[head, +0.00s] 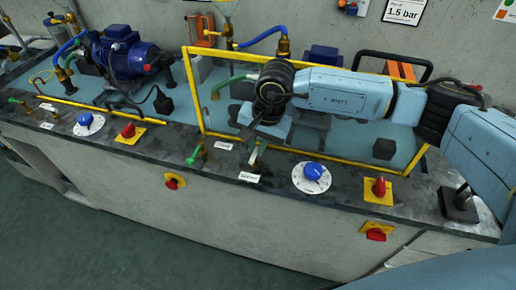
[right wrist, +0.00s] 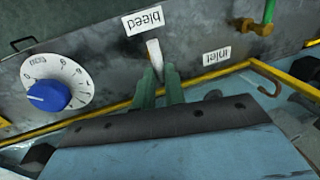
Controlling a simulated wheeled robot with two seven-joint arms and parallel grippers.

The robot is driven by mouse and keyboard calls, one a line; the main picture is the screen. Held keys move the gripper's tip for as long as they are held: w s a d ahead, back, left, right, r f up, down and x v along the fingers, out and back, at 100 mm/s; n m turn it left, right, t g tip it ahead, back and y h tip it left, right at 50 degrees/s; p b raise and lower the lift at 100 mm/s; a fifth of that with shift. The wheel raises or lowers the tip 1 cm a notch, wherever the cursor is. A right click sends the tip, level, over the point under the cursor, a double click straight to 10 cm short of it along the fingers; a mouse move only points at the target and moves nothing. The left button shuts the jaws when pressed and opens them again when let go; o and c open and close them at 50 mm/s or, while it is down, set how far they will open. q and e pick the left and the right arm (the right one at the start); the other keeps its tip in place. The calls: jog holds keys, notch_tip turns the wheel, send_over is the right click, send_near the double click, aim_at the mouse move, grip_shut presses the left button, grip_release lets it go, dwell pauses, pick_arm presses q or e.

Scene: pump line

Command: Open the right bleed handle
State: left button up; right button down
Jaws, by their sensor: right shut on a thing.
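The right bleed handle (right wrist: 153,50) shows in the right wrist view as a short pale lever just below the bleed label (right wrist: 142,20). My right gripper (right wrist: 160,72) has its two green fingers closed around the lower part of this lever, which is partly hidden between them. My left gripper is not in view.
A green inlet handle (head: 196,153) stands left of my gripper. A dial with a blue knob (head: 312,172) and a red switch (head: 379,188) are to the right. A yellow frame (head: 200,95) surrounds the right pump area. A second pump (head: 125,52) stands at the left.

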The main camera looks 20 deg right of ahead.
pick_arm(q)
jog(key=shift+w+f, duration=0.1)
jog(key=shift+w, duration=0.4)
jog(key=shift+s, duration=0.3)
pick_arm(e)
jog(key=c, duration=1.5)
grip_release()
jog(key=shift+r, duration=0.1)
